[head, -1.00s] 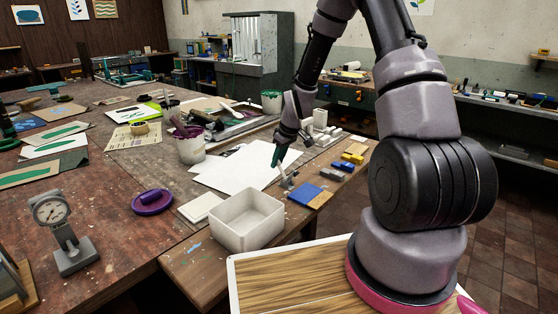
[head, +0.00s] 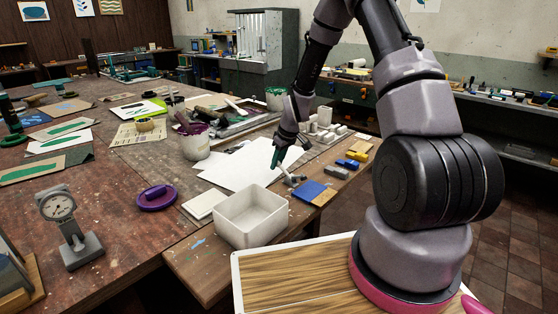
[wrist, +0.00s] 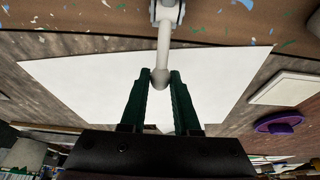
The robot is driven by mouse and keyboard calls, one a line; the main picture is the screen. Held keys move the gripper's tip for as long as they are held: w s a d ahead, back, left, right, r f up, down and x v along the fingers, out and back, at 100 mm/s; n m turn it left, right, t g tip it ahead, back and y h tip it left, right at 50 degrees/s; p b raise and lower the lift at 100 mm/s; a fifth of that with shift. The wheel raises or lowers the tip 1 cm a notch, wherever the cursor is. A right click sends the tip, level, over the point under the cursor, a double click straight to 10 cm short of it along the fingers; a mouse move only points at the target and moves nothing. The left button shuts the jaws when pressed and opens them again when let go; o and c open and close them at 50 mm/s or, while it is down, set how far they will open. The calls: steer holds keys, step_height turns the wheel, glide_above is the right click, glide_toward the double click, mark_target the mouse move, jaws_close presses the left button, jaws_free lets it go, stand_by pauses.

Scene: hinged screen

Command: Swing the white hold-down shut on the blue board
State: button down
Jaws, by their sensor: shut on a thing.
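The blue board (head: 314,193) lies near the right edge of the workbench in the head view. The white hold-down (head: 292,180) is just left of it, its arm leaning up and left, away from the board. In the wrist view its pale rod (wrist: 163,45) runs from a hinge bracket at the top edge to a rounded end between my green fingertips. My gripper (head: 277,163) is shut on that end; the same grip shows in the wrist view (wrist: 160,80). The blue board cannot be made out in the wrist view.
White paper sheets (head: 240,168) lie under and left of my gripper. A white open box (head: 252,222) stands in front. Small blue and yellow blocks (head: 357,156) lie right, pale blocks (head: 322,128) behind. A paint pot (head: 195,143) stands left.

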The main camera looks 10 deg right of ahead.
mark_target(276, 176)
steer(key=shift+f, duration=0.15)
steer(key=shift+x, duration=0.95)
steer(key=shift+f, duration=0.15)
steer(key=shift+w+f, duration=0.1)
steer(key=shift+f, duration=0.65)
